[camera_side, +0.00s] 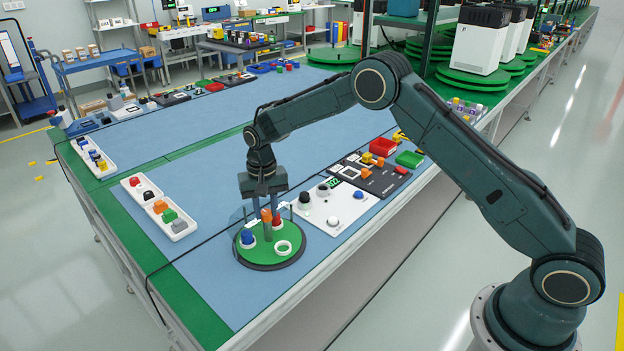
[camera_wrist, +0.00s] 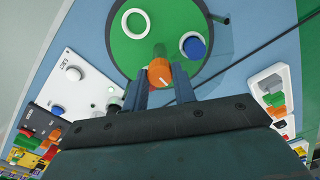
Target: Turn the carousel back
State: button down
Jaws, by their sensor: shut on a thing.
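The carousel is a round green disc (camera_side: 262,256) on the blue mat, and its green face fills the top of the wrist view (camera_wrist: 128,62). An upright orange peg or knob (camera_side: 266,215) stands at the disc and shows as a round orange top in the wrist view (camera_wrist: 159,73). My gripper (camera_side: 267,230) points straight down over the disc, its fingers shut around the orange peg. A blue-topped white piece (camera_side: 247,237) sits on the disc's left, and a white ring (camera_side: 276,248) lies near its front right. A red-topped piece (camera_side: 277,222) is partly hidden behind the fingers.
A white panel (camera_side: 347,208) with knobs and buttons stands just right of the disc; beyond it is a black board (camera_side: 381,182). White trays (camera_side: 149,187) with coloured parts lie at the left. A clear guard (camera_side: 234,214) stands behind the disc. Open blue mat lies farther back.

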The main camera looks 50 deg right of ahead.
jog(key=shift+m, duration=6)
jog(key=shift+d+m, duration=0.1)
jog(key=shift+m, duration=5.8)
jog(key=c, duration=1.1)
grip_release()
jog(key=shift+r, duration=0.1)
